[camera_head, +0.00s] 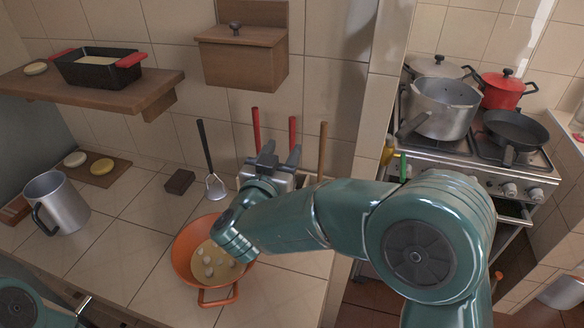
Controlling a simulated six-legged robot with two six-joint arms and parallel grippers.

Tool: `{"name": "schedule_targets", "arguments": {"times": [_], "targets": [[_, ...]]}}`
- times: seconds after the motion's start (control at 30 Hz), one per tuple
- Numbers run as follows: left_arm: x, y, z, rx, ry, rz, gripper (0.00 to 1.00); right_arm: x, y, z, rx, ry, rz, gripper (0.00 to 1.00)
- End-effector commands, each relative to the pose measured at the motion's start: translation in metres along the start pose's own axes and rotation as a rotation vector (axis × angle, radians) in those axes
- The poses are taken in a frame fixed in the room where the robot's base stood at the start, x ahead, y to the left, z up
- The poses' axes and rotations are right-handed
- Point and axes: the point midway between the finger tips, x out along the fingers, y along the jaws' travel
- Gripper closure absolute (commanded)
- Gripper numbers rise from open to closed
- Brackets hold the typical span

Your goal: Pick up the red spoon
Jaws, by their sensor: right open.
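Two red utensil handles, the left one (256,130) and the right one (292,132), stand upright behind my right gripper. I cannot tell which belongs to the red spoon, as their lower ends are hidden. They appear to stand in a light metal holder (300,180), mostly covered by my gripper. My right gripper (280,155) is open, with its fingers pointing up toward the wall in front of the handles. I cannot tell whether it touches one. At the lower left, part of my left arm shows with its gripper (84,305) near the frame edge, its jaw state unclear.
An orange pan (180,262) with pale contents sits below my right forearm. A wooden handle (322,145) stands right of the red ones. A black-handled utensil (205,150) leans on the wall. A metal mug (62,208) stands left. A wooden box (240,65) hangs above.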

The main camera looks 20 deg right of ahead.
Motion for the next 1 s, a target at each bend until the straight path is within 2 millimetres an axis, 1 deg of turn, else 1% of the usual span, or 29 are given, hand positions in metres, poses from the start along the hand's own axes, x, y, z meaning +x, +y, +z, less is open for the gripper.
{"name": "schedule_targets", "arguments": {"times": [0.03, 0.1, 0.27, 0.4, 0.53, 0.63, 0.83, 0.87, 0.9, 1.0], "targets": [[-0.003, 0.001, 0.0, 0.0, 0.0, 0.0, 0.5, 0.009, 0.0, -0.001, -0.001, -0.001, 0.001, 0.52], [-0.004, 0.001, 0.0, 0.0, 0.0, 0.0, 0.5, 0.018, 0.0, -0.001, -0.001, -0.001, 0.002, 0.52], [-0.007, 0.003, 0.0, 0.0, 0.0, 0.0, 0.5, 0.03, -0.002, -0.001, -0.002, 0.0, 0.001, 0.52], [-0.017, 0.006, 0.0, 0.0, 0.0, 0.0, 0.5, 0.053, 0.0, -0.007, -0.001, 0.0, 0.003, 0.52], [-0.02, 0.007, 0.0, 0.0, 0.0, 0.0, 0.5, 0.072, -0.001, -0.006, -0.001, 0.0, 0.001, 0.52], [-0.021, 0.007, 0.0, 0.0, 0.0, 0.0, 0.5, 0.078, -0.001, -0.004, -0.001, -0.001, -0.001, 0.52], [-0.02, 0.007, 0.0, 0.0, 0.0, 0.0, 0.5, 0.079, -0.002, -0.004, -0.001, 0.0, -0.002, 0.52], [-0.02, 0.007, 0.0, 0.0, 0.0, 0.0, 0.5, 0.079, -0.002, -0.004, -0.001, 0.0, -0.002, 0.59], [-0.02, 0.007, 0.0, 0.0, 0.0, 0.0, 0.5, 0.079, -0.002, -0.004, -0.001, 0.0, -0.002, 0.72], [-0.02, 0.007, 0.0, 0.0, 0.0, 0.0, 0.5, 0.078, -0.002, -0.004, -0.001, 0.0, -0.002, 1.0]]}}
